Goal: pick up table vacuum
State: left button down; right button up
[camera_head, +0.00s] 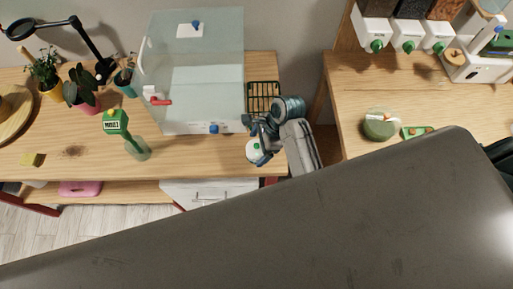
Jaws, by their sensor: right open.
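A small white rounded object with a green spot, which looks like the table vacuum (256,152), stands at the front edge of the left wooden table, right of its middle. My right gripper (259,133) is directly at it, over its upper side, with the jaws open. The gripper and wrist hide part of the white object, and I cannot tell whether they touch. My left gripper is not in view.
A clear tank (195,85) stands close left of my right gripper, with a dark green basket (263,95) behind it. A green-topped bottle (116,122) stands further left. The right table (350,95) lies across a gap. A large dark grey shape hides the foreground.

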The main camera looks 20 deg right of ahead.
aim_at(255, 150)
jog(key=shift+x, duration=1.1)
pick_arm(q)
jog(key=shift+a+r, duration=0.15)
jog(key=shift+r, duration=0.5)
pick_arm(e)
jog(key=shift+a+f, duration=0.15)
jog(key=shift+f, duration=0.25)
jog(key=c, duration=1.2)
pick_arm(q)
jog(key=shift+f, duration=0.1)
pick_arm(e)
jog(key=shift+r, duration=0.15)
